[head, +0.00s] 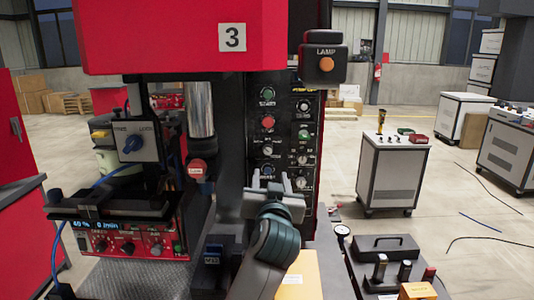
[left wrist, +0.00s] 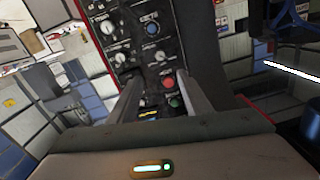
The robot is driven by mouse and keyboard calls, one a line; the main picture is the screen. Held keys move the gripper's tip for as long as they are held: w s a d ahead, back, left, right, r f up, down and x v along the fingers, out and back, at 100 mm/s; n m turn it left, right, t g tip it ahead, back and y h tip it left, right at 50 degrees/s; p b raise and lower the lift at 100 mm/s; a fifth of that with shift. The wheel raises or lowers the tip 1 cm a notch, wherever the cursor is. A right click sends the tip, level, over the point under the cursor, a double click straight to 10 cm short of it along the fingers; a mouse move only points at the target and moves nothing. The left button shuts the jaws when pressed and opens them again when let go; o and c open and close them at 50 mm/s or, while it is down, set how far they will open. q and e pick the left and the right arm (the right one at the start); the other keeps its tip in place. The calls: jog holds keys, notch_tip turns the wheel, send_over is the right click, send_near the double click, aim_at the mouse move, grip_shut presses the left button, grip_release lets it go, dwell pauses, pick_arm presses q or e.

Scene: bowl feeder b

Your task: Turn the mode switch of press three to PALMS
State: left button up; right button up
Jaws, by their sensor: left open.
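Press three (head: 170,45) is red, with a white "3" plate (head: 232,38). Its dark control panel (head: 285,132) carries a green button (head: 267,95), a red button (head: 268,122) and several small rotary switches (head: 303,159). Their labels are too small to tell which is the mode switch. My left gripper (head: 270,181) is in front of the lower panel, open, with nothing seen between its fingers. In the left wrist view the fingers (left wrist: 160,77) point at the panel (left wrist: 140,48), which looks tilted; white-marked knobs (left wrist: 115,58) lie beyond them. My right gripper is not seen.
A LAMP box (head: 325,63) with an orange button juts out right of the panel. A black tool stand (head: 380,275) is at lower right. A grey cabinet (head: 393,170) stands behind, with open floor around it.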

aim_at(268, 151)
pick_arm(q)
jog(key=w+p, duration=0.1)
jog(key=w, duration=0.4)
jog(key=w+p, duration=0.2)
jog(key=w, duration=0.3)
jog(key=w+p, duration=0.2)
jog(key=w, duration=0.3)
jog(key=shift+w+a, duration=0.3)
jog(key=shift+w+f+p, duration=0.1)
jog(key=shift+w+p, duration=0.25)
jog(key=shift+w, duration=0.65)
jog(key=c, duration=1.1)
